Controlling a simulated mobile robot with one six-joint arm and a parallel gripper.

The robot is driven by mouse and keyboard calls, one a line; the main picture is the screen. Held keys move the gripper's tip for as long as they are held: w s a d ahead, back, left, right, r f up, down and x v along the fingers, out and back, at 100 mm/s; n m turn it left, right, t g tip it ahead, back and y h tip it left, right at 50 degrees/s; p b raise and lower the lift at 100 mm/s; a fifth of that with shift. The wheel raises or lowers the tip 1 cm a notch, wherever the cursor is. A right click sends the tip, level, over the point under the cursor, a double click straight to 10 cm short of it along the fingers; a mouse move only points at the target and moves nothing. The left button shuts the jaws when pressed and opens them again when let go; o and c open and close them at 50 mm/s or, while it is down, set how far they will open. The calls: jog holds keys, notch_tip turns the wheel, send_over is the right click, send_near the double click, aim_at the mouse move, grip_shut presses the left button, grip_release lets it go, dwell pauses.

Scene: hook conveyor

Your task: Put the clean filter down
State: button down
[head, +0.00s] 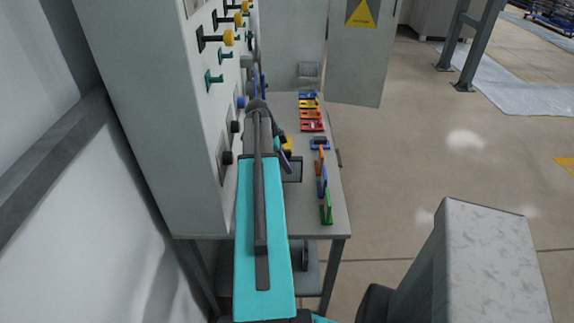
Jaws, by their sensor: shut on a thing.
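My gripper (285,153) is small and dark at the far end of my turquoise and grey arm, over the left part of the grey table (338,205). My arm partly hides it. A flat grey panel with a dark frame (293,171), which looks like the clean filter, is right at the gripper's tips, and the gripper is shut on it. Its left side is hidden behind my arm. I cannot tell whether the panel touches the table top.
Red-orange and yellow pieces (311,120) lie at the table's back. Several upright coloured pieces, one green (327,208), stand along its right side. A grey cabinet (160,110) with yellow and teal knobs rises at left. Open floor (420,170) lies right.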

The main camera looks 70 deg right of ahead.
jog(key=shift+f, duration=0.6)
jog(key=shift+f, duration=0.15)
jog(key=c, duration=1.6)
grip_release()
jog(key=shift+r, duration=0.25)
jog(key=shift+b+v, duration=1.1)
jog(key=shift+v, duration=2.55)
jog(key=shift+s, duration=0.1)
